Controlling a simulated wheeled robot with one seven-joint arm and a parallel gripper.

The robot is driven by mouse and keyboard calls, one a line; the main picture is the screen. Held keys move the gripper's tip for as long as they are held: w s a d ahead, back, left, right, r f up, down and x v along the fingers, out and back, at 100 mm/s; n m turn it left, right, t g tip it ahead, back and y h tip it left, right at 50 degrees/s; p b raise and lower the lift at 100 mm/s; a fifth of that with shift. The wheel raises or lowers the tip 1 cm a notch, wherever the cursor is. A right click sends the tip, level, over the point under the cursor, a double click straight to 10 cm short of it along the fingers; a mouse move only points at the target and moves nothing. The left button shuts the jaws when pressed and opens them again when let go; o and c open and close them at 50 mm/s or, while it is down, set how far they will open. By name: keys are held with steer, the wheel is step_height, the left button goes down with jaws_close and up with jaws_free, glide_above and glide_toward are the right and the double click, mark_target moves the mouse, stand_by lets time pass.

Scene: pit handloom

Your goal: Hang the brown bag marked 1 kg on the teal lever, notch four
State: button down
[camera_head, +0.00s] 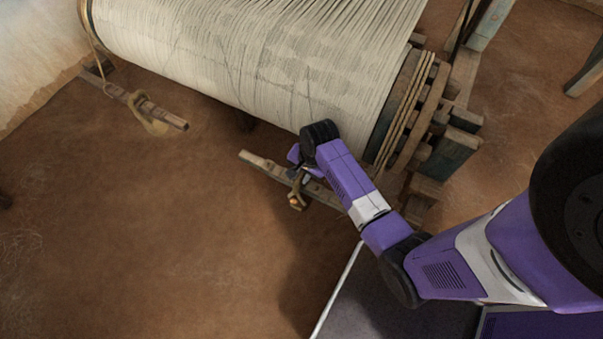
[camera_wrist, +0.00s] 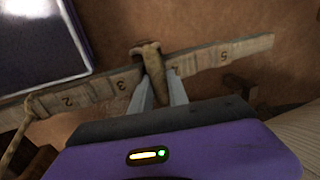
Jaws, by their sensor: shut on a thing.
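My gripper (camera_wrist: 160,90) is shut on a brown bag (camera_wrist: 152,66) by its narrow top, at the numbered wooden lever (camera_wrist: 100,88). In the wrist view the bag's top crosses the lever between the figures 3 and 4. I cannot tell whether its loop rests in a notch. In the head view the bag (camera_head: 297,201) hangs at the side of the lever (camera_head: 262,164), just below my gripper (camera_head: 300,172). The lever looks grey-brown; its teal is hard to make out. The 1 kg mark does not show.
A rope (camera_wrist: 16,138) crosses the lever near figure 2. The big warp beam (camera_head: 250,60) lies close behind my wrist, with its wooden end frame (camera_head: 450,150) to the right. A second lever (camera_head: 165,114) with a pale bag (camera_head: 152,124) stands far left. The floor in front is clear.

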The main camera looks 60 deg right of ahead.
stand_by(0.3)
steer(key=c, duration=1.2)
jaws_free()
steer(key=shift+f, duration=0.1)
steer(key=shift+s+r, duration=0.25)
steer(key=shift+r, duration=1.05)
steer(key=shift+s+r, duration=0.2)
steer(key=shift+r, duration=1.05)
steer(key=shift+s+r, duration=0.25)
steer(key=shift+r, duration=1.05)
